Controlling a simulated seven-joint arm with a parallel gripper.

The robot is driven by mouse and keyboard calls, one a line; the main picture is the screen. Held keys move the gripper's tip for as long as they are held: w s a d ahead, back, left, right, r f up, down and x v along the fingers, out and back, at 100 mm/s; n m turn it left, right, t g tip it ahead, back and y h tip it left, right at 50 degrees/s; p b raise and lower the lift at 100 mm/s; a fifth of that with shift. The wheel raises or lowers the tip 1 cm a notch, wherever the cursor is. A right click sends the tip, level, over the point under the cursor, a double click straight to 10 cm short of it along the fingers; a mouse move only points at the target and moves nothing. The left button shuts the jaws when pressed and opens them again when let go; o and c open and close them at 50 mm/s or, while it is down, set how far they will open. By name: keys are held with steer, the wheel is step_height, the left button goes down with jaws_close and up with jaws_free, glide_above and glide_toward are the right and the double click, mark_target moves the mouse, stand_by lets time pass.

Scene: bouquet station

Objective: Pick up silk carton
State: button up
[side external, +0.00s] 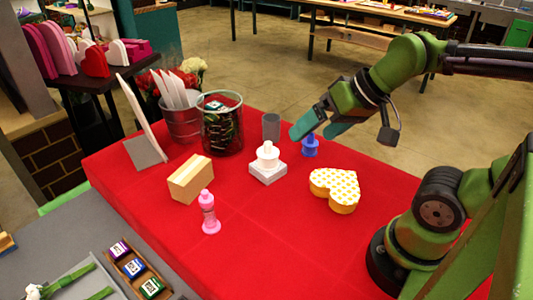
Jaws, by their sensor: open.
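A tan box (184,184) with a paler stripe stands at the left middle of the red table. It is carton-shaped, but I can read no label naming it silk. A white block-shaped box (268,174) with a white knobbed object (268,156) on it stands near the table's middle. My gripper (322,128) is open, with teal fingers pointing down and left. It is above the table's far right part, close to a small blue object (310,148) and well to the right of the tan box. Nothing shows between the fingers.
A pink bottle (209,215) stands just in front of the tan box. A yellow-dotted heart box (334,188) lies right of centre. A grey cylinder (271,126), dark wire basket (220,128) and metal bucket (182,122) stand behind. The red table's (275,250) front is clear.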

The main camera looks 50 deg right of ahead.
steer(key=w+f+g, duration=0.1)
steer(key=w+f, duration=0.1)
steer(key=m+g+h, duration=0.2)
steer(key=m+g, duration=0.4)
steer(key=m, duration=0.5)
glide_above(191, 168)
step_height(191, 168, down, 5)
step_height(191, 168, down, 11)
steer(key=shift+a, duration=0.1)
steer(key=shift+a+f, duration=0.15)
steer(key=shift+f, duration=2.9)
steer(key=c, duration=1.2)
